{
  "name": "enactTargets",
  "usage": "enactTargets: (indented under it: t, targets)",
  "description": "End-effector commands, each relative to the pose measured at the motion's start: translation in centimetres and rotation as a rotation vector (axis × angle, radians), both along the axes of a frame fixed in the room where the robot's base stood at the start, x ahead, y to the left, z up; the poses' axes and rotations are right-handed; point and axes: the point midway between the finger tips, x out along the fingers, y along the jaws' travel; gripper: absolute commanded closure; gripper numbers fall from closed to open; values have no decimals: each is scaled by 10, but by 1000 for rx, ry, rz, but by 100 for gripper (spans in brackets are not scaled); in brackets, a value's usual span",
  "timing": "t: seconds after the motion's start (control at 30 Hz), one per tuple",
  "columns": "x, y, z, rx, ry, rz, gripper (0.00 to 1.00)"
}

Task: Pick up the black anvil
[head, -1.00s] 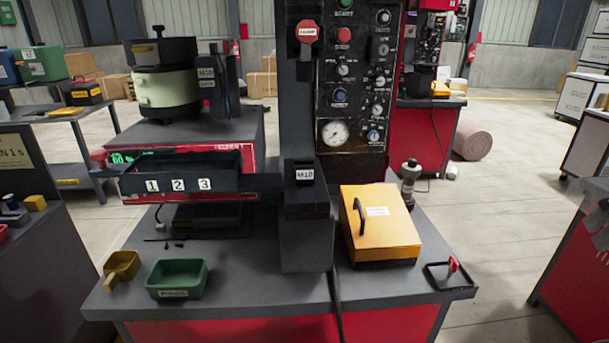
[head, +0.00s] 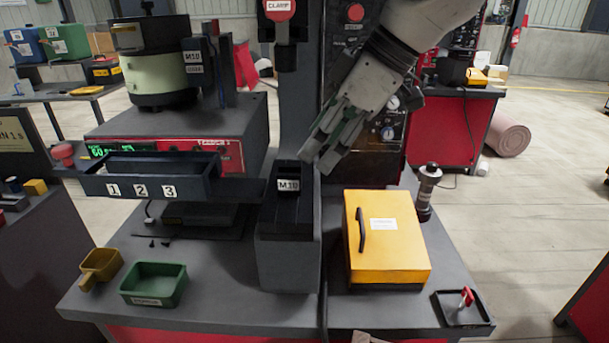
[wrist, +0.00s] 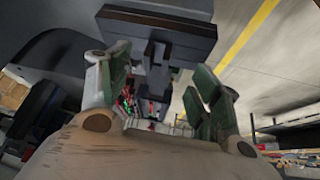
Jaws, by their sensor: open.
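A black block labelled M10 (head: 288,183) sits on top of the dark grey pedestal (head: 287,245) in the middle of the bench. It looks like the black anvil, though I cannot be certain. My gripper (head: 318,160) reaches in from the upper right and points down and left. Its fingertips are just above and right of the block, apart from it as far as I can tell. In the wrist view my gripper (wrist: 160,98) has its green-padded fingers spread with nothing held between them. A dark stepped part lies beyond them there; I cannot tell which.
The clamp head with a red button (head: 279,10) hangs above the pedestal. A yellow box (head: 400,245) stands right of it, near a dark cylinder (head: 427,190). A numbered tray (head: 150,185) juts out on the left. A green bin (head: 153,285) and yellow scoop (head: 100,267) lie in front.

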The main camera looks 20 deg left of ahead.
Motion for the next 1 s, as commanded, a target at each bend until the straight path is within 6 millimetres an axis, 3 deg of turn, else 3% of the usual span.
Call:
enactTargets:
  t: [0.2,0.7,1.0]
  targets:
    - [1,7,1,28,-75,111,36]
    - [-3,46,-52,23,-80,120,36]
    - [-2,52,-59,26,-81,118,36]
